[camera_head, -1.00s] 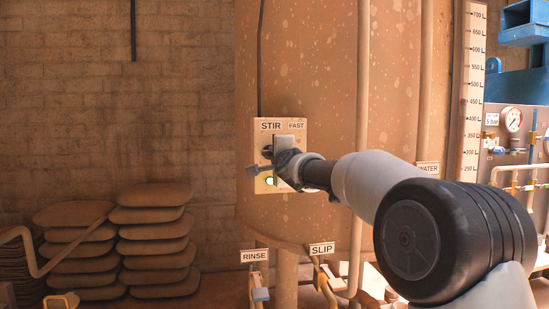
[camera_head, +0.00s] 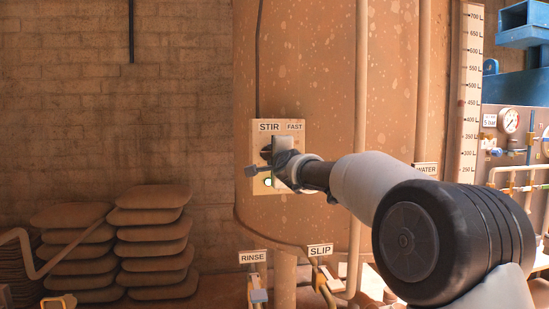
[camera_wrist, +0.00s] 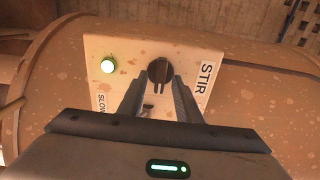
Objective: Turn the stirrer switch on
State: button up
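The stirrer switch is a round black knob (camera_wrist: 160,72) on the pale STIR panel (camera_wrist: 205,45), seen in the wrist view. The panel is fixed to the front of the big brown tank, and it also shows in the head view (camera_head: 290,131). My gripper (camera_wrist: 158,84) is open, with a fingertip towards each side of the knob. I cannot tell whether the fingers touch it. A lit greenish-white lamp (camera_wrist: 107,66) is on the panel, towards the SLOW label. In the head view the gripper (camera_head: 262,163) partly hides the knob; the lamp (camera_head: 268,182) shows below it.
Pipes run up the tank (camera_head: 300,70) right of the panel. RINSE (camera_head: 253,257) and SLIP (camera_head: 320,250) valves sit below it. A gauge panel (camera_head: 509,120) is at the right. Stacked sacks (camera_head: 155,235) lie at the left by the brick wall.

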jog(key=b+v, duration=1)
jog(key=v, duration=0.7)
jog(key=shift+s, duration=0.2)
jog(key=shift+r, duration=0.1)
